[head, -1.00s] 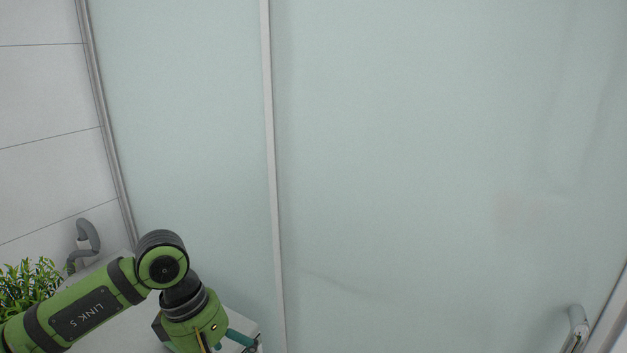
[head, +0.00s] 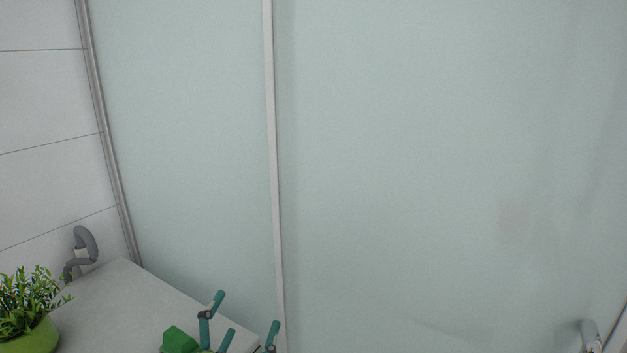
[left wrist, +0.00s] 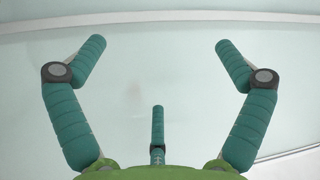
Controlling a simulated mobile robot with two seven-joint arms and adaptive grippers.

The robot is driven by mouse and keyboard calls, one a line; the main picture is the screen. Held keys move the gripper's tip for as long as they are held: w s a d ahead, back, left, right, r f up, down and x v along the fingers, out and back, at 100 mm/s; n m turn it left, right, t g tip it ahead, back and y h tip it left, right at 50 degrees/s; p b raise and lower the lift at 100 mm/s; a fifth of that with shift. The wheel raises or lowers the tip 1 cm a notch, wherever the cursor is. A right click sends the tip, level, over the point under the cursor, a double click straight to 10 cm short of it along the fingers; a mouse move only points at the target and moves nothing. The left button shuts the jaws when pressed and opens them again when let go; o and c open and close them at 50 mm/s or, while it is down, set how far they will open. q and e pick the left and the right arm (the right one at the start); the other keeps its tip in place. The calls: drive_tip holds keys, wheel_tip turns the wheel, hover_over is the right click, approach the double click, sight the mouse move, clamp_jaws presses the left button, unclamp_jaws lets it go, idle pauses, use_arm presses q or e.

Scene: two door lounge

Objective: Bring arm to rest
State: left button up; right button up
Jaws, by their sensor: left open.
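My left gripper (head: 246,310) shows at the bottom of the head view, in front of the light grey table top and the frosted glass. Its teal fingers are spread apart. In the left wrist view the open gripper (left wrist: 155,60) has nothing between its fingers, and pale glass fills the space beyond them. Most of my left arm is out of the head view. My right gripper is not in view.
A grey table top (head: 120,300) is at lower left, with a green potted plant (head: 28,310) on it. A grey curved fitting (head: 84,245) is by the tiled wall (head: 45,100). Frosted glass panels (head: 420,170) fill the background. A door handle (head: 590,335) is at lower right.

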use_arm(q)
drive_tip(key=s+a+f+n+g+y, duration=0.2)
drive_tip(key=s+a+f+n+g, duration=0.15)
drive_tip(key=f, duration=0.45)
drive_tip(key=s+a+f+n+g+y, duration=0.3)
drive_tip(key=s+f+n+g, duration=0.15)
drive_tip(key=f, duration=0.45)
drive_tip(key=s+a+f+n+g+h, duration=0.1)
drive_tip(key=s+f+n+g, duration=0.1)
drive_tip(key=s+f+g, duration=0.45)
drive_tip(key=s+f+n+g, duration=0.2)
drive_tip(key=s+f+n, duration=0.15)
drive_tip(key=s, duration=0.65)
wheel_tip(320, 180, down, 21)
drive_tip(key=s+m, duration=0.1)
drive_tip(key=s+a+f+g, duration=0.1)
drive_tip(key=s+a+f, duration=0.1)
drive_tip(key=s+f, duration=1.3)
drive_tip(key=shift+s+a+f+g, duration=0.35)
drive_tip(key=shift+s+f, duration=0.05)
drive_tip(key=shift+s, duration=0.05)
